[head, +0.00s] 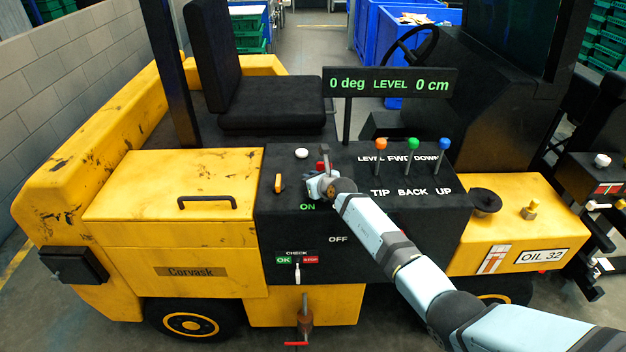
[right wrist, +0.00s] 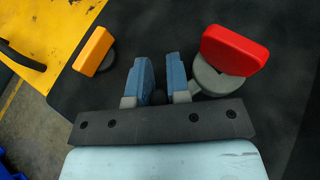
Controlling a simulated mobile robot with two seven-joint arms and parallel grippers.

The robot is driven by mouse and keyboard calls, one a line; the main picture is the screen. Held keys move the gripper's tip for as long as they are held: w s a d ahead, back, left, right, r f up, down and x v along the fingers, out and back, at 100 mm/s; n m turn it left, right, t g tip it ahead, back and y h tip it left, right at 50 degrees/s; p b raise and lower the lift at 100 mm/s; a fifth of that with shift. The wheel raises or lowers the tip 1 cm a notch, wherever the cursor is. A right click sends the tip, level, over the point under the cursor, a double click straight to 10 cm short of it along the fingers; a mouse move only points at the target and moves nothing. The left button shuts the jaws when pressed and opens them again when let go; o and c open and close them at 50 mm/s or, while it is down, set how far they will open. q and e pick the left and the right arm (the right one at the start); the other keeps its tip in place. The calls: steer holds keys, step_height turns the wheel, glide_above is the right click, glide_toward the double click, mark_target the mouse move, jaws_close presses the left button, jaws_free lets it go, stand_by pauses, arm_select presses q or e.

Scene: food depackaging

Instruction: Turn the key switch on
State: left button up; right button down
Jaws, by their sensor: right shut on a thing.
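My right gripper (head: 318,185) is at the black control panel (head: 285,222), just above the green ON label (head: 307,207). In the right wrist view its two blue fingers (right wrist: 161,78) stand close together around a small dark part (right wrist: 158,97), which looks like the key switch. The fingers and wrist hide most of it, so its turn angle cannot be told. The white OFF label (head: 338,239) is lower right of ON. My left gripper is in neither view.
An orange knob (head: 279,183) is left of the gripper and a red handle (head: 323,162) on a grey base is just behind it. Levers with orange, green (head: 412,144) and blue tops stand to the right. A display (head: 390,83) reads 0 deg, LEVEL, 0 cm.

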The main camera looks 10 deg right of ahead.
steer(key=c, duration=1.4)
jaws_free()
steer(key=v, duration=1.3)
steer(key=shift+s+r, duration=0.15)
steer(key=shift+s, duration=0.2)
